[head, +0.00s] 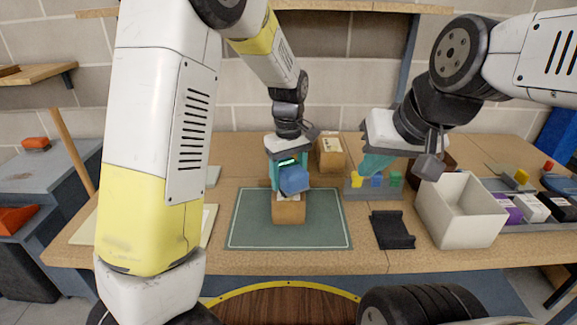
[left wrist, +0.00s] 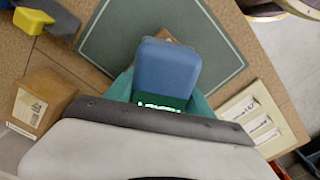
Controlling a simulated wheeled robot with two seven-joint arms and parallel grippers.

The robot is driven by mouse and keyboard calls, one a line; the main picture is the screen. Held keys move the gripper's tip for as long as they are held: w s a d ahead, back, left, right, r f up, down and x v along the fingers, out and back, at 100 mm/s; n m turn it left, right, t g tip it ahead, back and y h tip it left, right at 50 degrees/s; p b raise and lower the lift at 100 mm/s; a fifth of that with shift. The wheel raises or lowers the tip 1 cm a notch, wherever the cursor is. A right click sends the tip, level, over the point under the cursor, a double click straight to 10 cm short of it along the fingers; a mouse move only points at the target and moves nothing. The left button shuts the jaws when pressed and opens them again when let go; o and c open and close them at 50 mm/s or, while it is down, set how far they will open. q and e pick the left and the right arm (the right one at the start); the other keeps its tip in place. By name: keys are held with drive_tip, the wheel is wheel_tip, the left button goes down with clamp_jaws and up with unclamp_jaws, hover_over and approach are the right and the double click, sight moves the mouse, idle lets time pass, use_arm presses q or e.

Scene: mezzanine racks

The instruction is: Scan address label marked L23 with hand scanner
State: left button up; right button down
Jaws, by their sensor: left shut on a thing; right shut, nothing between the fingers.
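My left gripper (head: 288,172) is shut on the blue hand scanner (head: 294,181), over the green mat. The scanner also shows in the left wrist view (left wrist: 166,70), with a lit green display near the fingers. Below it a cardboard box (head: 288,213) stands on the mat; its top is mostly hidden by the scanner. A pale board with several white labels (left wrist: 262,124) lies beside the mat; the writing is too small to read, so I cannot tell which is L23. My right gripper (head: 374,164) is shut and empty, above the grey block rack.
A second cardboard box (head: 330,154) with a label stands behind the mat (head: 240,232). To the right are a black holder (head: 391,231), a white bin (head: 462,232) and a tray of small boxes (head: 530,207). A rack with coloured blocks (head: 377,188) is under my right gripper.

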sight(289, 165)
use_arm(q)
drive_tip(key=shift+f, duration=0.15)
drive_tip(key=shift+r, duration=3.55)
